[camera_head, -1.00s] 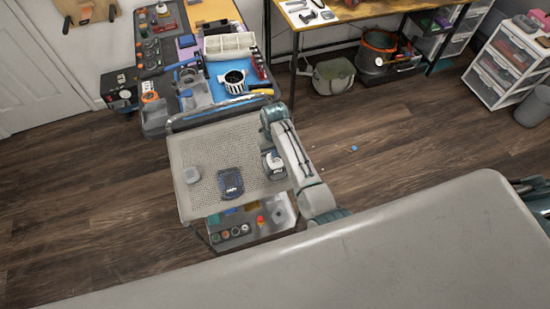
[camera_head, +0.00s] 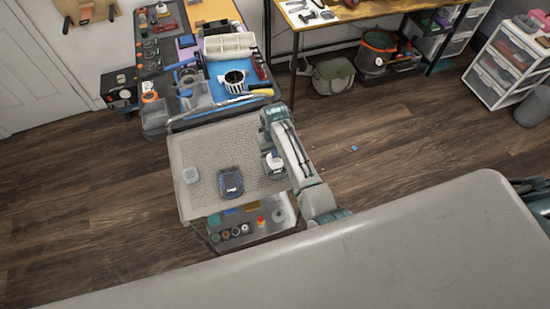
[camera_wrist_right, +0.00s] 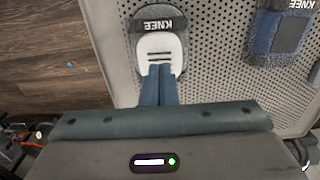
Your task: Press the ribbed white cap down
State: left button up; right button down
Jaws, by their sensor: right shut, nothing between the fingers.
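The ribbed white cap (camera_wrist_right: 160,52) is the slotted white shell on a grey knee pad marked KNEE in the right wrist view. The pad lies on the perforated cart top. In the head view the cap (camera_head: 275,164) is near the cart's right edge, partly covered by my right arm. My right gripper (camera_wrist_right: 160,70) is shut and empty, its blue-grey fingertips over the cap's lower end. I cannot tell whether they touch it. In the head view the right gripper (camera_head: 270,150) is mostly hidden by its own wrist. My left gripper does not show.
A second, dark knee pad (camera_head: 230,182) lies left of the cap. A crowded workbench (camera_head: 205,105) stands beyond the cart.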

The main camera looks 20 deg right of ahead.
jog(key=shift+f+b, duration=0.35)
jog(key=shift+f, duration=0.5)
jog(key=shift+s+f, duration=0.1)
jog(key=shift+f, duration=0.25)
dwell(1.1)
jog(key=shift+r+p, duration=1.1)
jog(key=shift+r, duration=0.25)
notch_tip(320, 180, up, 5)
jog(key=shift+r, duration=0.15)
